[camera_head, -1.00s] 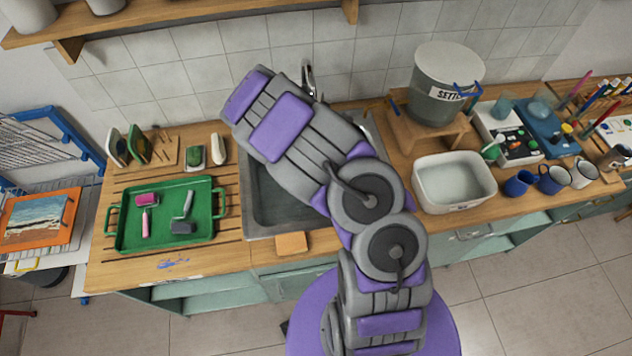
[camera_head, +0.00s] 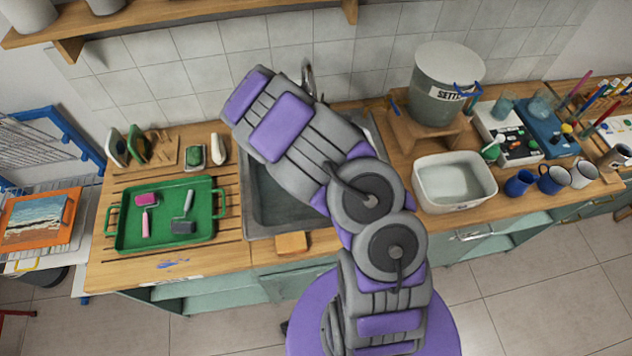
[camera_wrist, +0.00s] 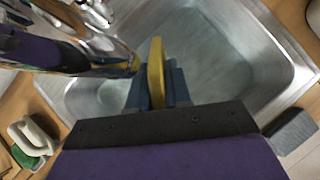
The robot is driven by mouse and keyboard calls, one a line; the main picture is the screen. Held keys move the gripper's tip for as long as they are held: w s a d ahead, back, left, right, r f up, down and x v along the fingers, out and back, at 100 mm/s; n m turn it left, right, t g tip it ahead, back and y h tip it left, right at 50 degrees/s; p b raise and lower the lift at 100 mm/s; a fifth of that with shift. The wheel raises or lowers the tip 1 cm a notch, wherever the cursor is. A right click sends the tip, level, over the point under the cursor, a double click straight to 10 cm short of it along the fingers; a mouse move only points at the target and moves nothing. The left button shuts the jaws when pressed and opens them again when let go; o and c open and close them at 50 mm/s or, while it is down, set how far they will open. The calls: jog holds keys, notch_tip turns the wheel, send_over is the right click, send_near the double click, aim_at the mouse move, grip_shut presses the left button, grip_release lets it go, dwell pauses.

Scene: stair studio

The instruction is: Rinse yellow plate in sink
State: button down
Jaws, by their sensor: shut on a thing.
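In the wrist view my gripper (camera_wrist: 157,88) is shut on the yellow plate (camera_wrist: 156,62), which shows edge-on as a narrow upright yellow strip between the fingers. The plate is over the metal sink (camera_wrist: 215,65). I cannot tell whether it touches the basin. In the head view my arm covers much of the sink (camera_head: 262,205) and hides the gripper and the plate. The faucet (camera_head: 308,78) stands behind the sink, partly behind my arm; metal tap parts (camera_wrist: 98,15) also show at the upper left of the wrist view. I cannot make out running water.
A green tray (camera_head: 126,240) with two rollers lies left of the sink. A sponge-like block (camera_head: 291,242) sits at the sink's front edge. A white basin (camera_head: 425,199), a lidded bucket (camera_head: 437,105) on a wooden stand and several mugs (camera_head: 519,183) stand to the right.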

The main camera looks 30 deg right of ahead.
notch_tip(320, 180, up, 4)
jog(key=p, duration=0.3)
jog(key=shift+r+p, duration=0.15)
jog(key=shift+p, duration=0.25)
jog(key=shift+w, duration=0.15)
